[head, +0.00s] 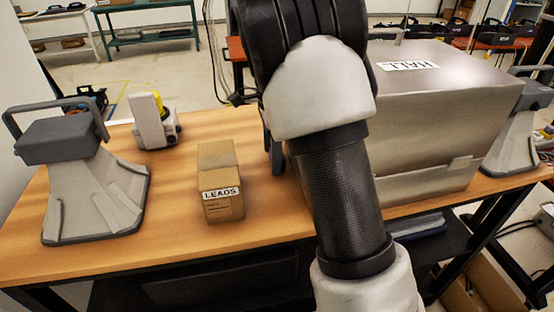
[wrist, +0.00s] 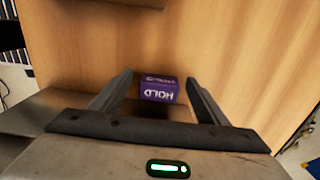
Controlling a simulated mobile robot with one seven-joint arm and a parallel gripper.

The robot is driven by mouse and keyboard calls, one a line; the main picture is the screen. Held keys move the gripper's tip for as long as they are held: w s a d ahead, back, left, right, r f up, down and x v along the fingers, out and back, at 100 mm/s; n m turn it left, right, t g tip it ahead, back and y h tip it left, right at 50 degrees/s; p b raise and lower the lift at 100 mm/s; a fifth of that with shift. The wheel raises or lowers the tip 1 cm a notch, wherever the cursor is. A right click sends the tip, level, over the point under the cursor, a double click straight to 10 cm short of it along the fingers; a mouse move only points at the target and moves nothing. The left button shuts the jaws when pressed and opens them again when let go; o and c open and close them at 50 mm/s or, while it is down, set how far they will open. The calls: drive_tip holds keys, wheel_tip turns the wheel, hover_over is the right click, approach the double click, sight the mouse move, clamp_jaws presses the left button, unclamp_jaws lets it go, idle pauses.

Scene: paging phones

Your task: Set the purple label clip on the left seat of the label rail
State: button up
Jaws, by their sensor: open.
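The purple label clip (wrist: 159,90), with white lettering reading HOLD, lies on the wooden table in the wrist view. My gripper (wrist: 159,76) is open, and the clip shows between its two dark fingers, with a gap on each side. Nothing is held. I cannot tell how far above the clip the fingertips are. In the head view my arm hides the clip and most of my gripper. I cannot make out the label rail or its left seat in either view.
A cardboard box marked LEADS (head: 221,205) stands left of my arm. A large metal box marked HALL (head: 430,130) stands close on the right. A grey handled device (head: 85,180) and a small white-and-yellow device (head: 153,122) stand farther left. Bare table (head: 170,190) lies between.

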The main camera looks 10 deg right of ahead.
drive_tip(key=shift+f, duration=0.25)
drive_tip(key=c, duration=1.2)
drive_tip(key=shift+r, duration=0.15)
